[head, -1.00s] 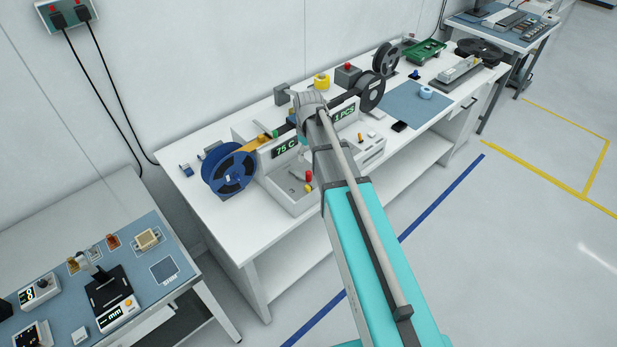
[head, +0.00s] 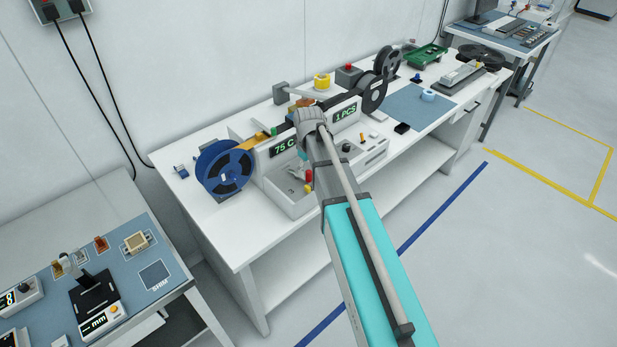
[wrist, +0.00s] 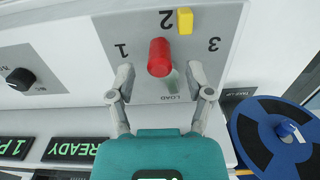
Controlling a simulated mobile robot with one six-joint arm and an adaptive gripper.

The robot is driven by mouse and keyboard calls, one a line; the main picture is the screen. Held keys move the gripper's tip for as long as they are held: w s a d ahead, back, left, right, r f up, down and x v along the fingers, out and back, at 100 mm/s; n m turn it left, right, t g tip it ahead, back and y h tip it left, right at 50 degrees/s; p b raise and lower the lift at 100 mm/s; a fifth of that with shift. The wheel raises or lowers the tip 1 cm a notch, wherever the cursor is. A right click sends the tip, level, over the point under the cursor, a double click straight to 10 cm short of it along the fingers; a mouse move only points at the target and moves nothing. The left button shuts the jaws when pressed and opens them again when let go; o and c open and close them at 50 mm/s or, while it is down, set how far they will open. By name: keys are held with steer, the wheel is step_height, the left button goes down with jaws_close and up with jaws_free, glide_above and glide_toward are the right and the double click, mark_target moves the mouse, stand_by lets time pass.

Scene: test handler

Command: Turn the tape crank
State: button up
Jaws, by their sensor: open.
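The tape machine (head: 290,205) stands on the white bench, with a blue reel (head: 225,171) at its left end. A red knob (wrist: 159,57) is on its grey panel, near the printed LOAD and the numbers 1, 2 and 3. It also shows in the head view (head: 309,175). A small yellow block (wrist: 185,21) sits by the 2. My gripper (wrist: 160,78) is open, its fingertips on either side of the red knob's near end, with no clear contact. In the head view my arm hides part of the machine. I cannot tell for sure which part is the crank.
A black dial (wrist: 22,78) and green READY display (wrist: 74,149) are at left in the wrist view; the blue reel (wrist: 275,130) is at right. Dark reels (head: 374,92) and a blue mat (head: 420,106) lie farther right on the bench. The floor in front is clear.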

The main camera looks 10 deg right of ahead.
steer(key=shift+f+b, duration=0.65)
steer(key=shift+f, duration=0.2)
jaws_close()
